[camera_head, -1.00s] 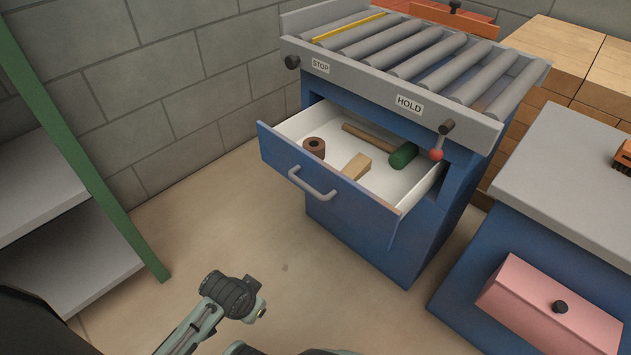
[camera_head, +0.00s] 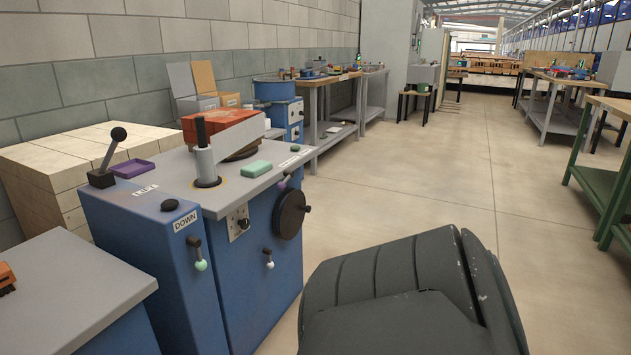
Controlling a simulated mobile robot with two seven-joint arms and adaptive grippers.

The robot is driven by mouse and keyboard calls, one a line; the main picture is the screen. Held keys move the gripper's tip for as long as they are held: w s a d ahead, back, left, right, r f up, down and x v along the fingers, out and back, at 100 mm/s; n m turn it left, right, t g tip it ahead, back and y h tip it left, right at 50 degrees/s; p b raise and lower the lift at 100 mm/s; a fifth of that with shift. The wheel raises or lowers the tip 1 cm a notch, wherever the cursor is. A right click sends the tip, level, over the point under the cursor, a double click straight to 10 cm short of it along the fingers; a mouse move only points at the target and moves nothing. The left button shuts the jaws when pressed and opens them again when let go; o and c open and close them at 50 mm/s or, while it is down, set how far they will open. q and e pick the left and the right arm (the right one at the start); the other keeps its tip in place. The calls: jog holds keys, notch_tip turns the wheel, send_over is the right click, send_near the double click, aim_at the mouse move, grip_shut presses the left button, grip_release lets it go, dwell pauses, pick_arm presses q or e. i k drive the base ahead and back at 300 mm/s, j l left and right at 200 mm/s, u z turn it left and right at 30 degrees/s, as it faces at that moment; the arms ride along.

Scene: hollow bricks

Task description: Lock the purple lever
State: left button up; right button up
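A small lever with a purple knob (camera_head: 282,186) sits on the far right side of the blue machine (camera_head: 250,270), just under its grey top and beside a black handwheel. It is small and partly overlapped by nearby parts, so I cannot tell its exact position or whether it is locked. Neither of my grippers can be made out in the head view.
The machine also bears a black-knobbed lever (camera_head: 108,156), a mint-knobbed lever (camera_head: 200,263), a white-knobbed lever (camera_head: 269,264) and the handwheel (camera_head: 291,214). A large dark ribbed shape fills the lower middle. The floor (camera_head: 420,190) beyond is clear.

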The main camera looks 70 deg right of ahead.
aim_at(281, 187)
jog(key=z, duration=2.2)
jog(key=i+j+z, duration=0.9)
jog(key=k+l, duration=0.1)
